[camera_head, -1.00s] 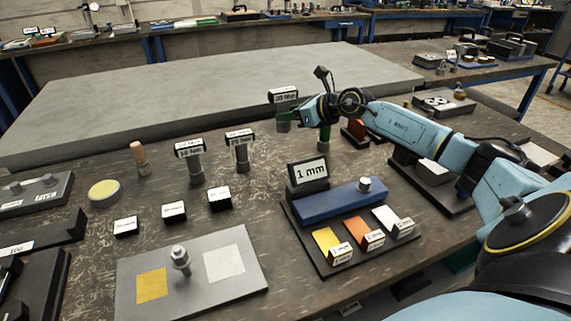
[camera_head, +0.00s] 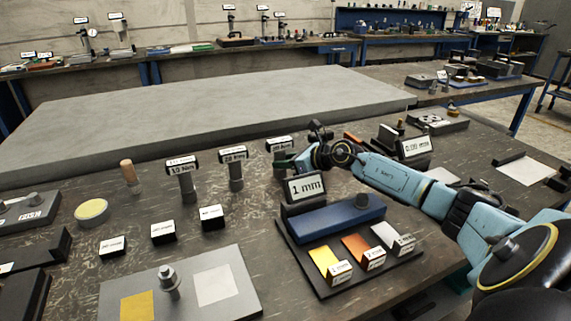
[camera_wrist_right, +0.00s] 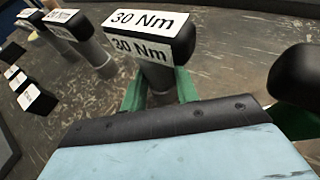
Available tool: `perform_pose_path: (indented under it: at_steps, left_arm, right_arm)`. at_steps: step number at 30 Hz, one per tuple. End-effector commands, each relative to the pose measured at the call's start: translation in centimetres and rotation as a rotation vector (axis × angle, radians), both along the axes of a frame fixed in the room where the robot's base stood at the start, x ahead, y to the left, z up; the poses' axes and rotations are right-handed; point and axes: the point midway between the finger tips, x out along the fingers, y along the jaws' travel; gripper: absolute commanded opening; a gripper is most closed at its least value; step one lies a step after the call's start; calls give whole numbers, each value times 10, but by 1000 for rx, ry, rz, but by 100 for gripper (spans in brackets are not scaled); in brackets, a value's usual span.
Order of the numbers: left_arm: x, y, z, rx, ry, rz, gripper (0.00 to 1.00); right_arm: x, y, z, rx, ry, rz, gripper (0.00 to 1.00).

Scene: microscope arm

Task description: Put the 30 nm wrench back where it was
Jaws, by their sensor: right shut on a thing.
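The 30 Nm wrench (camera_head: 281,145) is a grey upright cylinder with a black, white-labelled head. It is in line with the 10 Nm wrench (camera_head: 182,180) and the 20 Nm wrench (camera_head: 235,170), at the right end of their row. My right gripper (camera_head: 283,162) is shut on its grey body, below the head. In the right wrist view, the green fingers (camera_wrist_right: 160,92) are on both sides of the 30 Nm wrench (camera_wrist_right: 150,45). Its foot is hidden, so I cannot tell whether it touches the table. My left gripper is not in view.
A "1 mm" sign (camera_head: 305,187) and blue block (camera_head: 335,216) stand close in front of my right gripper. Several small black label blocks (camera_head: 163,232) lie in front of the wrenches. A wooden-coloured peg (camera_head: 127,176) stands left. A grey slab (camera_head: 200,115) lies behind.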

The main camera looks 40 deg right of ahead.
Motion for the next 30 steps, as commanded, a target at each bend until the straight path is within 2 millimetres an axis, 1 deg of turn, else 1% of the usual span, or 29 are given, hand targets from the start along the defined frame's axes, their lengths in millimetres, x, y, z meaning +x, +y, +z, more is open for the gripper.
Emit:
perform_pose_path:
  at_steps: [6, 12, 13, 17, 18, 29, 30]
  left_arm:
    - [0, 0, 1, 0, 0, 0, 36]
    - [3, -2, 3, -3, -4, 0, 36]
    - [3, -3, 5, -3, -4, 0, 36]
    - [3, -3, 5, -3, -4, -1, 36]
    - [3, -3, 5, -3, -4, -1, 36]
    - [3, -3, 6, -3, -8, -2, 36]
    - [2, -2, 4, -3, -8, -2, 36]
  right_arm:
    - [1, -1, 3, 0, -5, -1, 0]
    - [1, 0, -1, 0, -5, -1, 0]
    - [0, 0, -2, 0, -1, 0, 33]
    - [0, 0, -2, 0, -1, 0, 50]
    - [0, 0, -2, 0, -1, 0, 52]
    - [0, 0, 1, -1, -1, 0, 52]
    - [-2, -1, 2, -2, 1, -1, 52]
